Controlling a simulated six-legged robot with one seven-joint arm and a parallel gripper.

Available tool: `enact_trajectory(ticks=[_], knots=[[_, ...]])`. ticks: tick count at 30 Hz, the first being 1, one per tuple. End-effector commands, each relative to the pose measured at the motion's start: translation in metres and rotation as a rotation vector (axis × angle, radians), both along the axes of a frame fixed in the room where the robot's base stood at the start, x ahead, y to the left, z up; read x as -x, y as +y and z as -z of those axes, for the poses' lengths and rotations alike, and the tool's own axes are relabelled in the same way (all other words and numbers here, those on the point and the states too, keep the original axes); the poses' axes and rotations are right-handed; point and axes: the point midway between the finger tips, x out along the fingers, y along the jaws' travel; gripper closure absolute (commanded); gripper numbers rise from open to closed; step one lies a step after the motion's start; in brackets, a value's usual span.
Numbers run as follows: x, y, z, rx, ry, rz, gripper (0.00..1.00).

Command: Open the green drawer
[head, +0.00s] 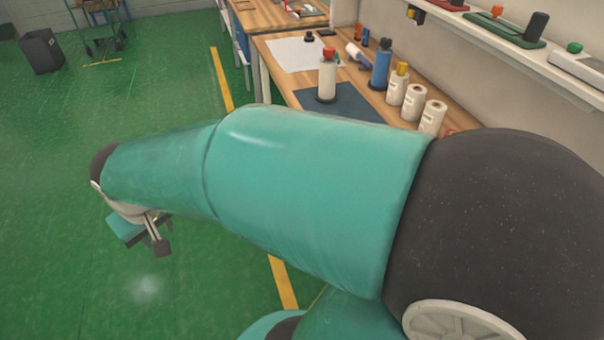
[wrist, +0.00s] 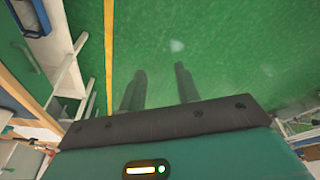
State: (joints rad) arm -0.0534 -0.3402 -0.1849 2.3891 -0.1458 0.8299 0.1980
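My gripper (head: 152,241) hangs at the end of my teal arm at the left of the head view, above the green floor and well away from the workbench. In the wrist view, two dark finger shapes of my gripper (wrist: 158,82) stand apart with only floor between them. It holds nothing that I can see. My arm hides much of the bench front in the head view.
A wooden workbench (head: 285,48) with bottles and white rolls (head: 414,100) runs along the right wall. A yellow floor line (head: 221,80) runs beside it. The floor between is clear.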

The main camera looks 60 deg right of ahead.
Motion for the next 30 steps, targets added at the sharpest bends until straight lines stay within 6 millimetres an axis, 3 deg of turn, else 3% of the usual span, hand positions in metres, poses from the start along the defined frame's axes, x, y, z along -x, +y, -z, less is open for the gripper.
enact_trajectory(ticks=[13,30], knots=[[-0.030,-0.064,0.081,0.095,0.190,0.195,0.67],[-0.030,-0.159,0.180,0.345,0.390,0.388,0.67]])
